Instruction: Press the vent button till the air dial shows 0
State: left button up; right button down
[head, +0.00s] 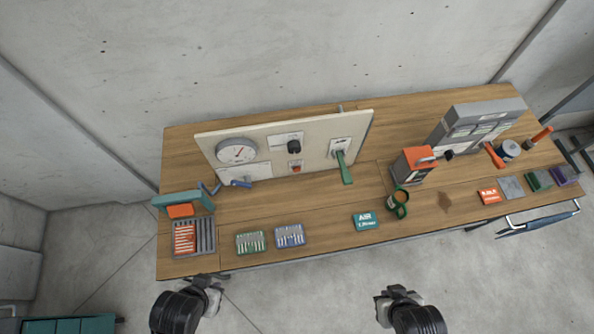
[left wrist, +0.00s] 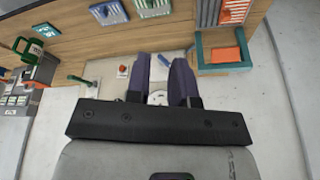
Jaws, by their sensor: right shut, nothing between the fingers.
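The air dial (head: 237,152), round and white with a red needle, is at the upper left of an upright cream panel (head: 265,145). Its needle points to the upper right; its numbers are too small to read. A small red button (head: 295,167) sits low in the panel's middle, under a black knob (head: 294,147). I cannot read which control is marked vent. My left gripper (head: 214,292) is open and empty in front of the table's front edge, well apart from the panel. My right gripper (head: 388,300) is shut and empty, also in front of the edge.
A green lever (head: 343,167) sticks out at the panel's right, and a blue handle (head: 241,183) at its lower left. Trays of small parts (head: 290,236), a teal AIR block (head: 366,221) and a green mug (head: 398,204) stand along the front. The wood before the panel is clear.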

pick_arm(q)
grip_shut()
dwell(1.3)
